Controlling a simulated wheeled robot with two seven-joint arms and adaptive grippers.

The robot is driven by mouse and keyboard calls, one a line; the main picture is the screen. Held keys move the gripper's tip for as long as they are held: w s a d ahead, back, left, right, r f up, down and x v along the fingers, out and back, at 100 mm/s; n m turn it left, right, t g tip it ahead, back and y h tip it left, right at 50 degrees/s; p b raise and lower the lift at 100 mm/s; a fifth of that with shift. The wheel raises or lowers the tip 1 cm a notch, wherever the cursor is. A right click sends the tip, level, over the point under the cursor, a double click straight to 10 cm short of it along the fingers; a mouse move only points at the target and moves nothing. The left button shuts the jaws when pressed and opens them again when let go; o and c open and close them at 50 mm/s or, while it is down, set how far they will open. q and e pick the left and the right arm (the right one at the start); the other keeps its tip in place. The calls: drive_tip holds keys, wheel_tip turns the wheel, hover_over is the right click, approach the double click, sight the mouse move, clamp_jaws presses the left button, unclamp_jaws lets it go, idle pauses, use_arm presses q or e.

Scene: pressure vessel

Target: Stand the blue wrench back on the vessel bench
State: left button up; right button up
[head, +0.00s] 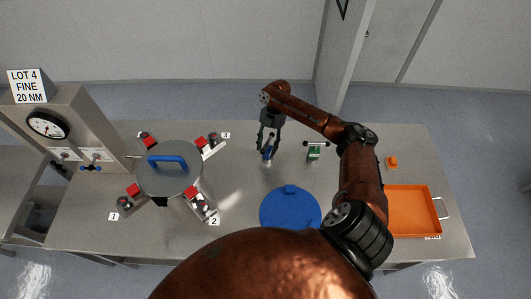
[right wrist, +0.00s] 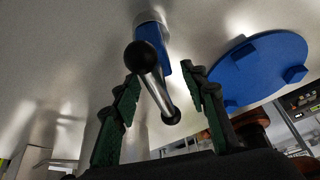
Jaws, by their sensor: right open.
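The blue wrench (head: 268,154) stands on the grey vessel bench (head: 245,195), right of the pressure vessel. It looks upright. My right gripper (head: 268,142) is open just above it and hides its upper part in the head view. In the right wrist view, the wrench's blue body (right wrist: 166,52) and its silver crossbar with black ball ends lie in the gap between my green-padded fingers (right wrist: 160,95). Gaps show on both sides, so the fingers are not closed on it. My left gripper is not in view.
A green wrench (head: 314,153) stands to the right. A blue disc (head: 290,208) lies in front. The lidded vessel (head: 169,172) with red clamps is at left, a gauge panel (head: 48,125) beyond it. An orange tray (head: 412,211) and small orange piece (head: 392,161) are at right.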

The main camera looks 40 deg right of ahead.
drive_tip(key=v, duration=0.8)
drive_tip(key=shift+r, duration=0.2)
